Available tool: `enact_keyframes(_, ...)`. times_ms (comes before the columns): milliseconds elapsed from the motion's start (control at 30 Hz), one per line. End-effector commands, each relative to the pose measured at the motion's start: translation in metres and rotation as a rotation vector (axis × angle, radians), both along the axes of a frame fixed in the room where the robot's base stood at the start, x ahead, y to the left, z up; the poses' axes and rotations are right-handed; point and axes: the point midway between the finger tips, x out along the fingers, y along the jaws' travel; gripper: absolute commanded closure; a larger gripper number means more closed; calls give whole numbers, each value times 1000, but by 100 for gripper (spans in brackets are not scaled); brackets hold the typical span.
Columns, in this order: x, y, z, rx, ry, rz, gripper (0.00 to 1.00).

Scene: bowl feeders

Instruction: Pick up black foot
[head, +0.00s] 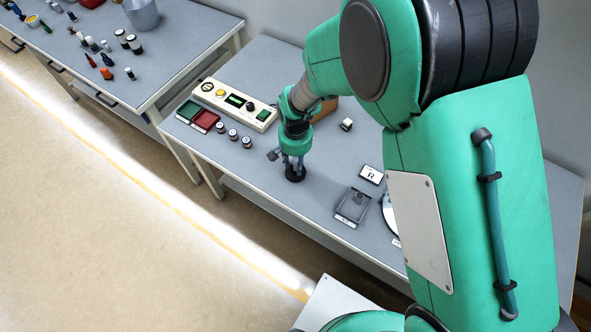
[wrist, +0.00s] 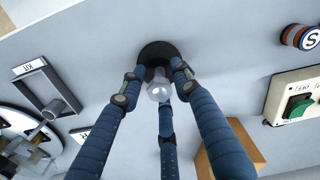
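The black foot (head: 295,175) is a round black disc that appears to be on the grey table, directly below my gripper. In the wrist view the black disc (wrist: 156,50) shows between my fingertips, with a pale metal stem and rounded end pointing at the camera. My gripper (head: 292,161) has three blue-grey fingers pointing down. In the wrist view my gripper (wrist: 158,75) has its fingers around the stem, two tips at the near edge of the disc. The third tip is partly hidden behind the stem end. I cannot tell whether the fingers press on the foot.
A control box (head: 235,104), red and green trays (head: 200,119) and several small round parts (head: 233,134) are to the left. A grey KIT tray (head: 341,220), an R card (head: 371,174) and a partly hidden round dish (head: 389,216) are to the right. A wooden block (wrist: 228,150) stands close by.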

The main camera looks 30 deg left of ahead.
Motion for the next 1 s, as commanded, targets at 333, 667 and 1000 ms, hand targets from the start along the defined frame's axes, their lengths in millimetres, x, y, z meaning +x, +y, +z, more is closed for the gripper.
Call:
enact_keyframes(333,0,0,0,0,-1,0,100)
enact_keyframes(667,1,1,10,2,-1,0,100)
enact_keyframes(1000,-11,-13,39,0,0,0,100)
